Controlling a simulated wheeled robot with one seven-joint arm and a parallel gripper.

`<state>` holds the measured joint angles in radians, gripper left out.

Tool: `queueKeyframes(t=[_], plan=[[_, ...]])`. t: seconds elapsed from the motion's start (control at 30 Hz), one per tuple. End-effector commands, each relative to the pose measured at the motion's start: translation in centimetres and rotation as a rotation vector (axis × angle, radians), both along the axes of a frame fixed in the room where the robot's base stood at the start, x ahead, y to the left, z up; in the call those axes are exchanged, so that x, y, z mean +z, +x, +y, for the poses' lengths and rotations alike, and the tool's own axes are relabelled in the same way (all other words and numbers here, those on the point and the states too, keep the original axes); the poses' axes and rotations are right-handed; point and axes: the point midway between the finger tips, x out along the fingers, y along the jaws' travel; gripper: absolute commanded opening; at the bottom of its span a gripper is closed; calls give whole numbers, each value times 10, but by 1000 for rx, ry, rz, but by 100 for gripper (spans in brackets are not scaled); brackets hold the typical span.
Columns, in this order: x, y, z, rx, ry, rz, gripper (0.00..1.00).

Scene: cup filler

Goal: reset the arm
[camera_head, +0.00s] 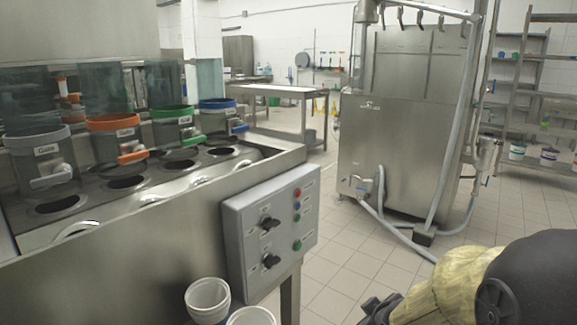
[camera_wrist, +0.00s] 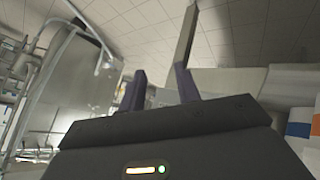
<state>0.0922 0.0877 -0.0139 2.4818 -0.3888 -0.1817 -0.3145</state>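My arm (camera_head: 455,290) reaches in from the lower right corner of the head view, over the tiled floor. My gripper (camera_head: 378,312) shows only in part there, dark, at the bottom edge and to the right of the filler machine. In the wrist view, the two fingers of my gripper (camera_wrist: 158,84) stand apart with nothing held between them. Several cups are at the bottom of the head view: one white cup (camera_head: 207,298) and another white cup (camera_head: 251,317) stand left of my gripper, apart from it.
The filler machine (camera_head: 150,235) fills the left, with coloured dispensers and a control box (camera_head: 270,228). A steel washing unit (camera_head: 395,150) with hoses (camera_head: 400,232) stands behind my arm. A shelf rack (camera_head: 545,128) is at the right. The tiled floor (camera_head: 350,265) between is open.

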Motion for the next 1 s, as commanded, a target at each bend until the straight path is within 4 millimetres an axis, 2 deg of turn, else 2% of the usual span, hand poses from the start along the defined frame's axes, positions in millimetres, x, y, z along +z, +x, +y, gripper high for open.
queueKeyframes(t=[0.03,0.1,0.43,0.73,1.0], plan=[[6,-14,2,-70,40,61,33],[3,-35,4,-175,98,152,33],[6,-123,31,-553,298,496,33],[58,-122,30,-555,299,496,33],[121,-122,29,-553,297,494,33]])
